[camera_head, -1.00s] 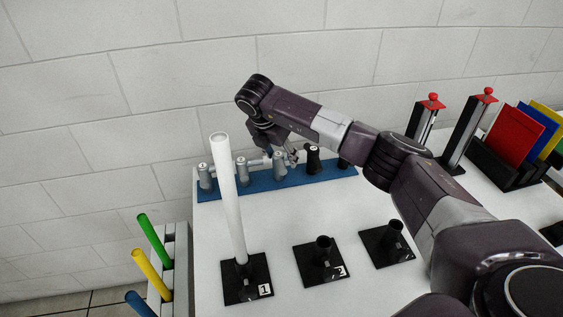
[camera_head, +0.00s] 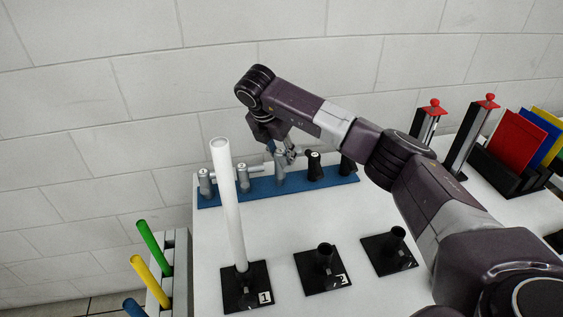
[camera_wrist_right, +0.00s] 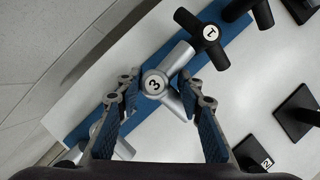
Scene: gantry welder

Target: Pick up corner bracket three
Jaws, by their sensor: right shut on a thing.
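Corner bracket three (camera_wrist_right: 155,83) is a grey pipe-like piece with a white round label reading 3. It sits between the fingers of my right gripper (camera_wrist_right: 158,92) in the right wrist view. In the head view the right gripper (camera_head: 279,147) reaches down from above at the blue strip, its fingers closed on the bracket (camera_head: 281,172). The fingers partly cover the bracket there. Whether its foot still touches the strip is hard to tell. My left gripper is not in view.
The blue strip (camera_head: 262,187) also carries grey brackets (camera_head: 204,183) on the left and black ones (camera_head: 314,167) on the right. A tall white tube (camera_head: 229,205) stands in a black base nearer me. More black bases (camera_head: 322,268) stand right of it.

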